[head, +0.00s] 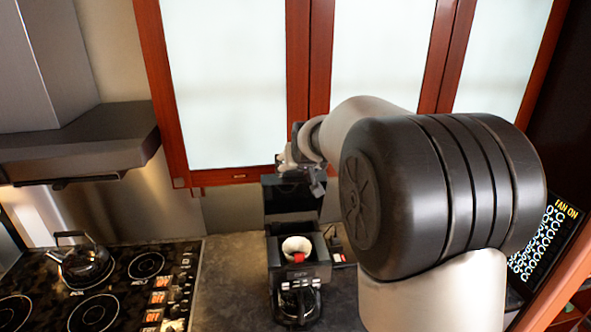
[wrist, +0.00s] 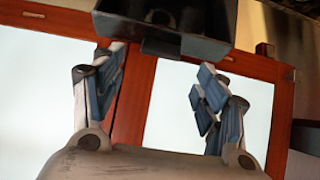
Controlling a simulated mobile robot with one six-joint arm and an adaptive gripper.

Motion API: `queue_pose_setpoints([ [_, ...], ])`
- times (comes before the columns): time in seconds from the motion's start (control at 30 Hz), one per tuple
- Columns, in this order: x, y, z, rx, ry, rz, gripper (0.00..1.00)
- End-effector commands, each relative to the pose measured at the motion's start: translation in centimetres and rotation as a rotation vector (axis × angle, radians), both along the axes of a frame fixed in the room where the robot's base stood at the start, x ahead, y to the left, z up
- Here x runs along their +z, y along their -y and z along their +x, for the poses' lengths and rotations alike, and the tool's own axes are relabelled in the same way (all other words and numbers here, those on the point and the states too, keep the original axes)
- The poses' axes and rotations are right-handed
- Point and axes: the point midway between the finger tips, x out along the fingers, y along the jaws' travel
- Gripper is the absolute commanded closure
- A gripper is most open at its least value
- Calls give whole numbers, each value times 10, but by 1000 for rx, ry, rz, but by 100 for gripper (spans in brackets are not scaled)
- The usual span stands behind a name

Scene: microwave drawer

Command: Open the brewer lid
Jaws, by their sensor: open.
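The black brewer (head: 268,256) stands on the counter below the wall cabinets. Its lid (head: 291,204) looks raised at the back, a dark upright panel. A white cone-shaped basket (head: 297,243) with a red part shows uncovered in front of it. My gripper (head: 306,178) is at the panel's top edge in the head view; whether it touches cannot be told. In the wrist view my gripper (wrist: 160,85) is open, its blue-grey pads wide apart with nothing between them. A dark box-like part (wrist: 165,25), probably of the brewer, shows beyond the fingertips at the top.
Red-framed cabinets (head: 235,90) with pale panes are close behind my gripper. A glass carafe (head: 297,300) sits at the brewer's front. A kettle (head: 85,265) stands on the stove (head: 120,290) at left. The counter (head: 228,275) between stove and brewer is clear.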

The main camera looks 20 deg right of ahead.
Motion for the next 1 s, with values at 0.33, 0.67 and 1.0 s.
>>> queue_pose_setpoints([
  [0.33, 33, -12, -40, 0, -1, 0, 33],
  [0.67, 36, -13, -44, 0, -2, 1, 33],
  [1.0, 26, -19, -52, 8, -12, 3, 33],
])
